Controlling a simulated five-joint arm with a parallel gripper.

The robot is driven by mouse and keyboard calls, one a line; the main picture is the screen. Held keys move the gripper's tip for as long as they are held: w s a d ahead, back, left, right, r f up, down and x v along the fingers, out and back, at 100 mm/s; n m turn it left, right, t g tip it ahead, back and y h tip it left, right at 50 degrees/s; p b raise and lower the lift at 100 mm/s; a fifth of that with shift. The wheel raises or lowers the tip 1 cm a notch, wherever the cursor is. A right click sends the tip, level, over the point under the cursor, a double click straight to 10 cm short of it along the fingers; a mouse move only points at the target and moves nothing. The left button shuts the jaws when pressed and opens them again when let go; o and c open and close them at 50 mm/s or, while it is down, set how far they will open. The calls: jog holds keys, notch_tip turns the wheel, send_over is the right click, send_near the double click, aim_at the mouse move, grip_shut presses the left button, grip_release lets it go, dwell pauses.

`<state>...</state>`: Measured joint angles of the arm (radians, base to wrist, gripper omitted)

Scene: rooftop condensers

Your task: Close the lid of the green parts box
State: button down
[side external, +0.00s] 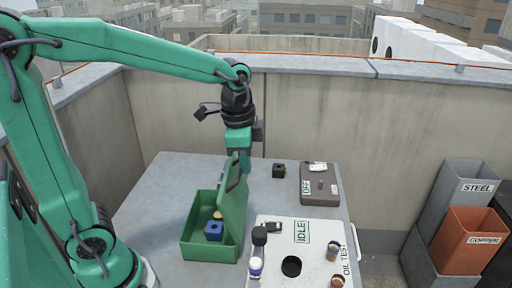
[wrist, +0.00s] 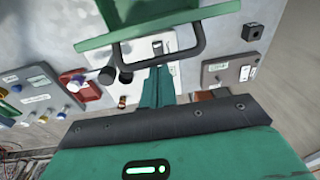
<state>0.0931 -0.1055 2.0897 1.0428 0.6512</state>
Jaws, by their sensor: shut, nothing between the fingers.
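The green parts box (side external: 188,245) stands on the grey table with its lid (side external: 233,205) open, standing steeply on the box's right side. A blue cube (side external: 214,231) and a small yellowish piece lie inside. My gripper (side external: 245,166) is shut and empty, at the top of the raised lid; the lid hides part of its fingers. In the wrist view, the shut fingers (wrist: 158,72) point at the lid's dark handle (wrist: 188,50), with the green lid (wrist: 150,28) beyond. I cannot tell whether they touch it.
A white panel marked IDLE (side external: 270,231) with knobs and a round hole lies right of the box. A brown OFF unit (side external: 320,200) and a black block (side external: 279,171) stand behind it. Bins (side external: 471,240) stand at far right. The table left of the box is clear.

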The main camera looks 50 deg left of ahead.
dwell(0.6)
notch_tip(320, 180, up, 10)
jog(key=shift+a+f, duration=0.15)
jog(key=shift+f, duration=0.1)
dwell(0.8)
jog(key=shift+g, duration=0.5)
jog(key=w, duration=0.1)
jog(key=w+d+f, duration=0.1)
jog(key=w+d, duration=0.1)
jog(key=shift+w+f, duration=0.25)
jog(key=shift+w, duration=0.15)
